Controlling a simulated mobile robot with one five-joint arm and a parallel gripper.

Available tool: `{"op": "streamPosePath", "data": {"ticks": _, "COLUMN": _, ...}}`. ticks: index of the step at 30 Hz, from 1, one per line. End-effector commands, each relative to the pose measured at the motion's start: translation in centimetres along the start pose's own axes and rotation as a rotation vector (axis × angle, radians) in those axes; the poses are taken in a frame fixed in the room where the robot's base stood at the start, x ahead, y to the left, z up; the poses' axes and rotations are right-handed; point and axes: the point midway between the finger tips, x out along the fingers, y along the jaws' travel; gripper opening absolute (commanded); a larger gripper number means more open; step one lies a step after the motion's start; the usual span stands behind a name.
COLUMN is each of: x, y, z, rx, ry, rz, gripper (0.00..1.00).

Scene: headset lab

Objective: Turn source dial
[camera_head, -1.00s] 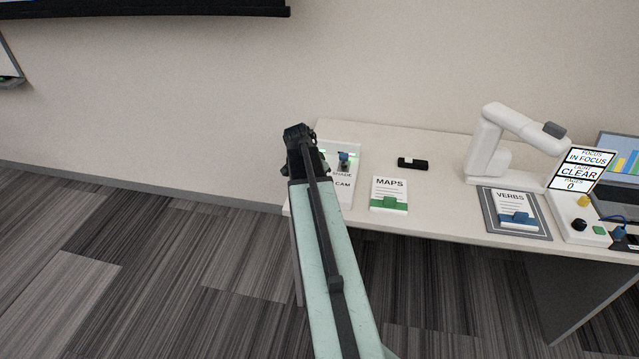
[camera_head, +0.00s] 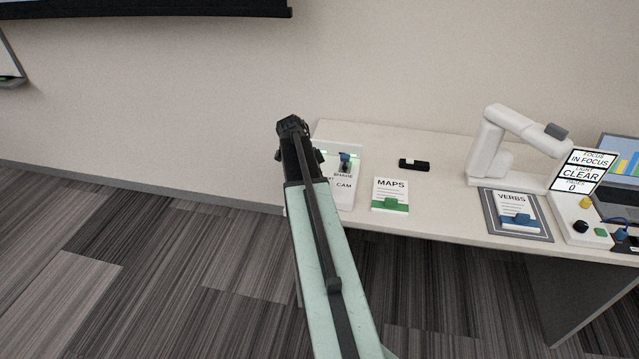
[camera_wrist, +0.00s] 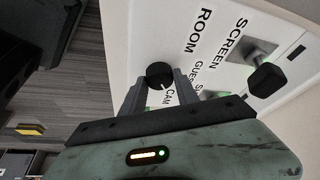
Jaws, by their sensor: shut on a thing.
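The source dial (camera_wrist: 159,73) is a small round black knob with a white pointer line, on a white panel (camera_wrist: 222,75) lettered ROOM, SCREEN, GUEST and CAM. My gripper (camera_wrist: 160,82) is shut on the dial, with one grey finger on each side of it. In the head view the panel (camera_head: 346,195) lies at the left end of the desk. There the dial and my fingertips are hidden behind my arm.
The MAPS card (camera_head: 391,186), a black box (camera_head: 414,165), a white arm-shaped device (camera_head: 490,150) and the VERBS card (camera_head: 518,205) lie to the right.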

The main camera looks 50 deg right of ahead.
Motion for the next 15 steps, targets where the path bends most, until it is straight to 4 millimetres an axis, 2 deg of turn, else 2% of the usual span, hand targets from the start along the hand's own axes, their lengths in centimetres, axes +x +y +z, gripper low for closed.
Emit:
{"op": "streamPosePath", "data": {"ticks": 12, "x": 0.16, "y": 0.36, "z": -0.41, "rx": 0.010, "ry": 0.006, "rz": 0.013, "gripper": 0.00}}
{"op": "streamPosePath", "data": {"ticks": 13, "x": 0.17, "y": 0.36, "z": -0.42, "rx": 0.010, "ry": 0.006, "rz": 0.013, "gripper": 0.39}}
{"op": "streamPosePath", "data": {"ticks": 15, "x": 0.16, "y": 0.35, "z": -0.39, "rx": 0.009, "ry": 0.006, "rz": 0.013, "gripper": 0.58}}
